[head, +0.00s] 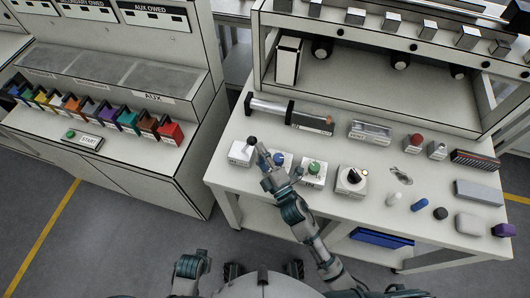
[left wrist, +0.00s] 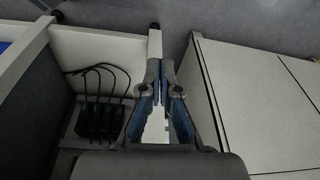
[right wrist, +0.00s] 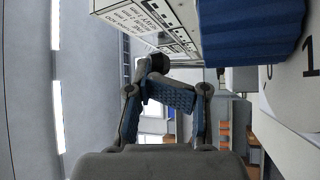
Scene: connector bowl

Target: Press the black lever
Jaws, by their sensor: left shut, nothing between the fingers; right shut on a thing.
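The black lever (head: 251,141) has a dark knob and rises from a small white box (head: 240,153) at the left front of the workbench. My right gripper (head: 263,157) reaches over the bench edge, its fingertips right at the lever. In the right wrist view its fingers (right wrist: 150,76) are shut on the dark lever knob (right wrist: 160,63), below the labelled white box (right wrist: 150,22). The fingers partly hide the contact. My left gripper (left wrist: 158,88) is shut and empty, away from the bench top and beside a cabinet.
A blue knob (head: 278,159) stands close to the right of my right gripper; it looms large in the right wrist view (right wrist: 250,30). A green button (head: 314,168) and a dial box (head: 352,180) follow along the bench. A grey cylinder (head: 270,107) lies behind the lever.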

